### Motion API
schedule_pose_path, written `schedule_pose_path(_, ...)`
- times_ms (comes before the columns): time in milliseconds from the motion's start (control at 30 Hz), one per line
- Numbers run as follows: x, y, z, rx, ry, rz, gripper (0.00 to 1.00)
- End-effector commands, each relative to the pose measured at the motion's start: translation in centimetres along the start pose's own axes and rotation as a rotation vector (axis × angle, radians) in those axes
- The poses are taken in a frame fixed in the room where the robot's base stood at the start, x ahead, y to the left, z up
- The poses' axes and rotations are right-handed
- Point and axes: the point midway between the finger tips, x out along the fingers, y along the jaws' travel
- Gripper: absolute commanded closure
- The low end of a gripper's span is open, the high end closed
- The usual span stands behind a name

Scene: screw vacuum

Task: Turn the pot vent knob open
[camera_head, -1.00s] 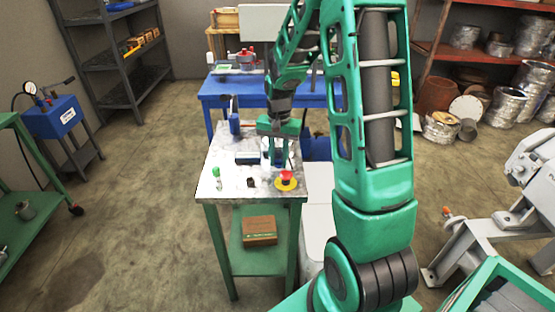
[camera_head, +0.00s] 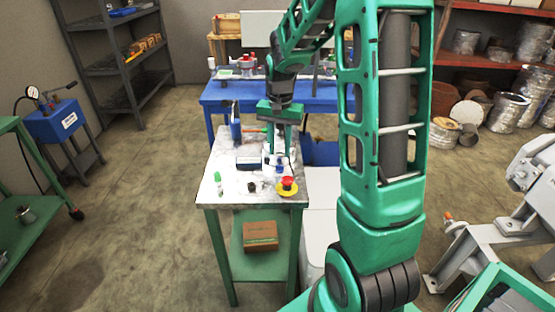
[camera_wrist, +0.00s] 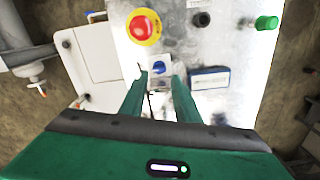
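A small blue knob (camera_wrist: 159,67) on a pale square plate sits on the metal worktop (camera_wrist: 225,40) in the wrist view. It looks like the vent knob, though no pot shape is clear. In the head view the blue knob (camera_head: 280,168) is small, near the red button. My gripper (camera_wrist: 159,80) is open, with one finger on each side of a gap that lines up with the knob. The fingers look empty, and I cannot tell how high they are above the knob. In the head view my gripper (camera_head: 282,145) hangs over the worktop, partly hiding what is behind it.
A blue bench (camera_head: 225,95) stands behind. Open floor (camera_head: 140,200) lies left.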

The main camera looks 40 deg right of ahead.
Motion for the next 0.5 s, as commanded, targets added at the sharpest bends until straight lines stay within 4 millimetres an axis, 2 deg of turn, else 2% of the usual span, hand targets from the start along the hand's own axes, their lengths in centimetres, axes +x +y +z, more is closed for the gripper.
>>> schedule_pose_path(100,-2.0,0.0,0.0,0.000,0.002,-0.001,0.71)
schedule_pose_path(200,-3.1,0.0,0.0,0.000,0.001,-0.001,0.71)
schedule_pose_path(500,-4.0,0.0,0.0,0.001,-0.001,0.000,0.71)
